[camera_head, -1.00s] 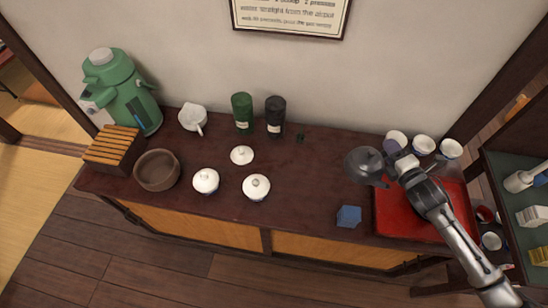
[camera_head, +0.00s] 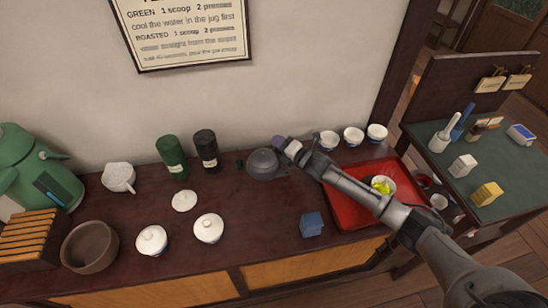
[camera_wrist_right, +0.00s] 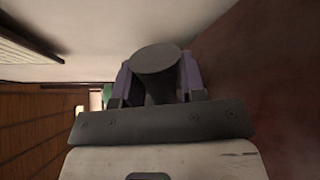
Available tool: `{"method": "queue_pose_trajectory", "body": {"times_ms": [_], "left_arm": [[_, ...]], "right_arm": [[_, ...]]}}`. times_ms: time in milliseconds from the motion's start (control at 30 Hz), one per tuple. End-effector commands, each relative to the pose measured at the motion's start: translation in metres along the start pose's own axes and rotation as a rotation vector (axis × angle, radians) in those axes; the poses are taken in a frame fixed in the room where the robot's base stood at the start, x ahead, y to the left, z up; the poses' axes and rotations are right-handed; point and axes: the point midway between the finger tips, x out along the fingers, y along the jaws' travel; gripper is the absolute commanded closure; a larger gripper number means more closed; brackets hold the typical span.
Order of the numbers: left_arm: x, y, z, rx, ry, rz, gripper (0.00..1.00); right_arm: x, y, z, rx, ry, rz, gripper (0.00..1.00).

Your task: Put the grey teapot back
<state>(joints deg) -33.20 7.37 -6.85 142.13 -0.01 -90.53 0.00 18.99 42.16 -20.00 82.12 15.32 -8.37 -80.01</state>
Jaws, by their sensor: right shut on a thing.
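The grey teapot (camera_head: 264,165) is at the back of the dark counter, right of the black canister, close to the wall. My right gripper (camera_head: 284,148) reaches it from the right and is shut on it. In the right wrist view a dark grey round part of the teapot (camera_wrist_right: 157,60) sits between the two fingers (camera_wrist_right: 158,82). I cannot tell whether the teapot's base touches the counter. My left gripper does not show.
Green (camera_head: 173,157) and black (camera_head: 206,151) canisters stand left of the teapot. A red tray (camera_head: 347,211) and white cups (camera_head: 353,137) are to the right. A blue cube (camera_head: 311,225) lies in front. White lidded bowls (camera_head: 209,228) stand front left.

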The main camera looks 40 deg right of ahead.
Motion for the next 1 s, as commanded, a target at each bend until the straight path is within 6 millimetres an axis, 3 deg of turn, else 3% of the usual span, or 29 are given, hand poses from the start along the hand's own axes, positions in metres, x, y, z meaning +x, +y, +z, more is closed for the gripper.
{"method": "queue_pose_trajectory", "body": {"times_ms": [133,367,667,1000], "left_arm": [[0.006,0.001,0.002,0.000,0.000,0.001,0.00],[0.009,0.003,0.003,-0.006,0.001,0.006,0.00],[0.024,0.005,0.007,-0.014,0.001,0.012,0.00],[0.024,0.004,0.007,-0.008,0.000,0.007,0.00]], "right_arm": [[0.014,-0.004,-0.006,0.001,-0.001,0.003,1.00],[0.019,-0.008,-0.010,0.002,-0.001,0.002,1.00],[0.023,-0.041,-0.022,0.003,0.000,0.001,1.00],[0.023,-0.042,-0.022,0.000,-0.001,0.002,1.00]]}}
